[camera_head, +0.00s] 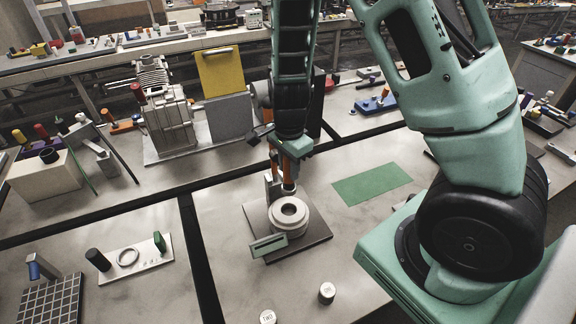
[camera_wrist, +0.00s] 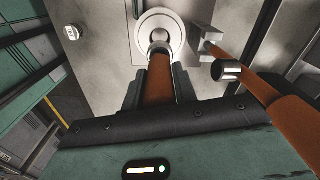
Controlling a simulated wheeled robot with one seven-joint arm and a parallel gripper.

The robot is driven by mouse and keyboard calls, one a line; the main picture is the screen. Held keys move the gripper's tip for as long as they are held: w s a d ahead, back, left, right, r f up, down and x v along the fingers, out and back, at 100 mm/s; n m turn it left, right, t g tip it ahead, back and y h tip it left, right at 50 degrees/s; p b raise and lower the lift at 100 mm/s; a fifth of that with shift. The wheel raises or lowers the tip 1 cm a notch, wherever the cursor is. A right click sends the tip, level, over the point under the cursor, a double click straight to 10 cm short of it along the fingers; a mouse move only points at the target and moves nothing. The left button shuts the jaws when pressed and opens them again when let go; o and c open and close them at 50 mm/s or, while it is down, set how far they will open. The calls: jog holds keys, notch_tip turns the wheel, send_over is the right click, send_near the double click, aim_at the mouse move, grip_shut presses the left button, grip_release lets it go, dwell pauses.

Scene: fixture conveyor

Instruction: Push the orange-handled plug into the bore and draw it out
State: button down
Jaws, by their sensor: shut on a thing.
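My gripper (camera_head: 290,160) is shut on the orange handle of a plug (camera_wrist: 159,82), whose dark metal end points down at the bore block. The bore block (camera_head: 289,222) is a pale round collar with a dark central hole, standing on a dark plate (camera_head: 312,238). In the wrist view the collar (camera_wrist: 142,38) lies just past the plug's end. In the head view the hole shows open and the plug's end (camera_head: 289,186) is above its far side; contact is unclear. A second orange-handled piece (camera_wrist: 268,92) with a silver end sits beside a grey holder (camera_wrist: 206,42).
A green mat (camera_head: 372,184) lies right of the plate. Two small pale round pieces (camera_head: 327,292) stand in front. A grey machine (camera_head: 165,115) and yellow panel (camera_head: 221,72) stand behind.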

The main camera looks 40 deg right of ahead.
aim_at(289, 188)
jog(key=shift+f+b, duration=2.7)
jog(key=shift+f, duration=0.9)
jog(key=shift+f, duration=0.2)
jog(key=shift+f+b, duration=1)
jog(key=shift+f, duration=0.05)
jog(key=shift+f, duration=0.2)
jog(key=shift+r+p, duration=0.95)
jog(key=shift+r, duration=0.1)
jog(key=shift+r+p, duration=3.05)
jog(key=shift+r, duration=0.05)
